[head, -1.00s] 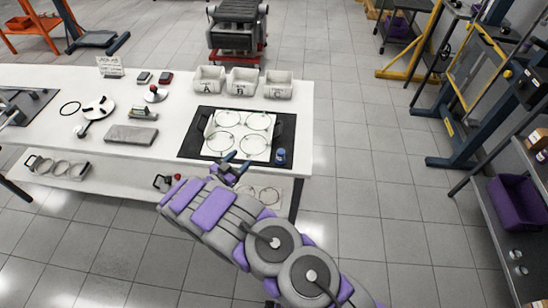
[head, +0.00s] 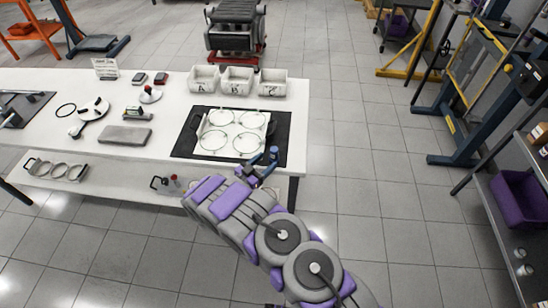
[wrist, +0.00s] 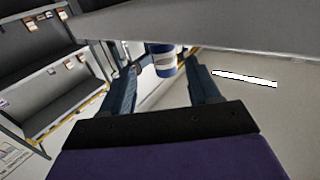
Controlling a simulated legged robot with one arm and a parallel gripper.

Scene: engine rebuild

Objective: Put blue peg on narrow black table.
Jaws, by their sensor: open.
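A small blue cylinder (head: 273,152), which looks like the blue peg, stands at the right front corner of the white bench (head: 60,140), by the black mat (head: 182,148). My gripper (head: 262,164) is open at that corner, right by the peg. In the wrist view, the blue-and-white peg (wrist: 163,62) shows between the two open fingers of my gripper (wrist: 165,72), near their tips. I cannot tell whether either finger touches it. No thing is clearly recognisable as the narrow black table.
A white plate with rings (head: 233,130) lies on the mat. White bins (head: 238,80) stand behind it. A lower shelf (head: 110,180) runs under the bench. A dark shelf with a purple bin (head: 520,200) stands at right. The tiled floor between is clear.

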